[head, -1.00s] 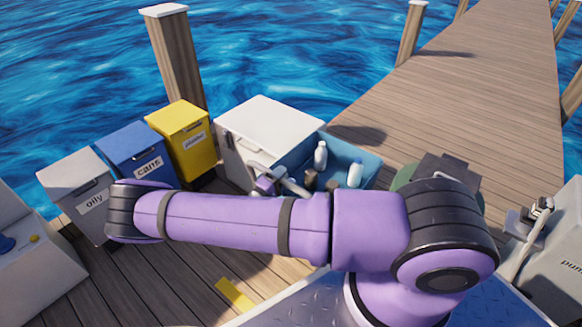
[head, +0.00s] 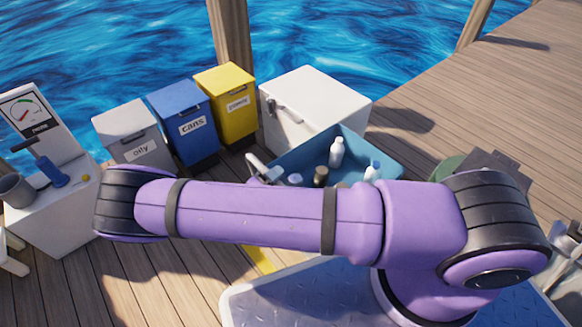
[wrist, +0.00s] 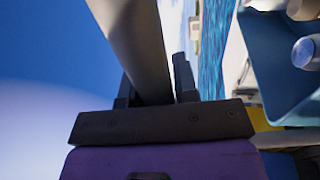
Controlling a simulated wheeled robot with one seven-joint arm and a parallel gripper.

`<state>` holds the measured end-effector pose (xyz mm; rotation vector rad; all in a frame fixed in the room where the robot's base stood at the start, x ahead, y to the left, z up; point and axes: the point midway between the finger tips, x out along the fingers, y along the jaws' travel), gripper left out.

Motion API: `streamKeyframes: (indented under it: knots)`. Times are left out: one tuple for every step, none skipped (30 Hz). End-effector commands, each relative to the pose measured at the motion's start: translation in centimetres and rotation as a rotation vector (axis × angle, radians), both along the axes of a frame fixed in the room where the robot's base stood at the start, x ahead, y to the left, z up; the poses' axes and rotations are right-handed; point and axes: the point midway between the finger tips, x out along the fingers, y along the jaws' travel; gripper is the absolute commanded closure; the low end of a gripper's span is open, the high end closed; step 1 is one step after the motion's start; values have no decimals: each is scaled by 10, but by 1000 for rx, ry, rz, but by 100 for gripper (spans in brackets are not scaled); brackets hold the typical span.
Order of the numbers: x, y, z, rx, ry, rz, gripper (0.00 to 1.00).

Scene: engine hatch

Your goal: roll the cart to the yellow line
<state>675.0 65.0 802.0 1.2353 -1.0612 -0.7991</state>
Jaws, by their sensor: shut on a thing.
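The cart's blue tray (head: 310,157) holds several bottles and jars and stands in front of the white box in the head view. Its pale handle (head: 258,167) shows at the tray's left side, partly behind my purple arm. In the wrist view my gripper (wrist: 153,84) is shut on a grey bar (wrist: 138,42), with the blue tray (wrist: 262,70) at the right. The arm hides my gripper in the head view. A strip of the yellow line (head: 259,260) shows on the deck below my arm; the rest of it is hidden. The cart's wheels are hidden.
A grey oily bin (head: 130,135), a blue cans bin (head: 183,120), a yellow bin (head: 226,100) and a white box (head: 318,95) stand behind. A gauge console (head: 50,190) stands at left. Open planks (head: 170,280) lie at lower left; the dock stretches away at right.

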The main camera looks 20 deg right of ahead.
Motion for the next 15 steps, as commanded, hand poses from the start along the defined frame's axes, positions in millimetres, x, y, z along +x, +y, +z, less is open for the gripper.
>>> streamKeyframes:
  knots:
    - [-4,11,-2,4,2,4,100]
    - [-6,17,-2,5,3,4,100]
    - [-9,24,-2,5,2,4,100]
    - [-11,29,-2,6,2,4,100]
    - [-13,34,-2,5,3,4,100]
    - [-15,41,-2,4,2,4,100]
    - [-17,46,-1,4,2,4,100]
    - [-18,51,-2,6,2,3,100]
    - [-21,57,-2,6,2,3,100]
    - [-22,61,-1,5,2,4,100]
    - [-24,65,-2,4,2,4,100]
    - [-26,71,-2,4,3,4,100]
    - [-27,74,-2,4,3,3,100]
    - [-29,78,-2,4,2,3,100]
    - [-30,82,-2,4,2,3,100]
